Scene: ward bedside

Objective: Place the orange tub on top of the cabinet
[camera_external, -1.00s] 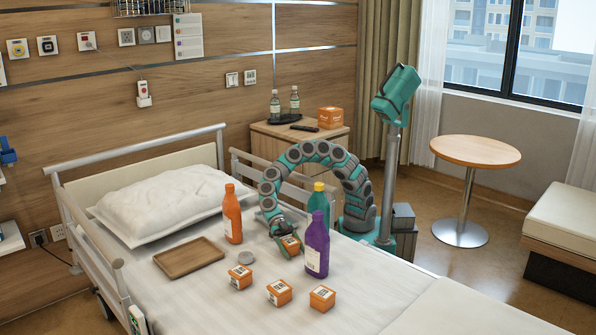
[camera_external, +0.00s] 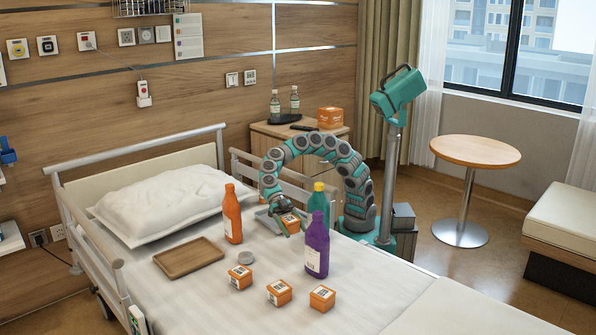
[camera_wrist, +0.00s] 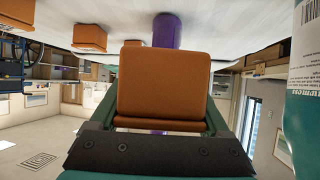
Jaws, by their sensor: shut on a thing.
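My gripper (camera_external: 288,222) is shut on an orange tub (camera_external: 291,226) and holds it above the bed, left of the teal bottle. In the wrist view the tub (camera_wrist: 163,82) fills the middle between the jaws. The cabinet (camera_external: 288,138) stands behind the bed by the wall. On its top are a dark tray with two clear bottles, a dark remote and an orange box (camera_external: 330,118). The front of the cabinet is partly hidden by the bed rail and my arm.
On the bed are a purple bottle (camera_external: 317,247), a teal bottle (camera_external: 318,198), an orange bottle (camera_external: 232,215), a brown tray (camera_external: 188,257), a grey round lid (camera_external: 245,258) and three more orange tubs (camera_external: 278,293). The bed rail (camera_external: 270,180) stands between bed and cabinet.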

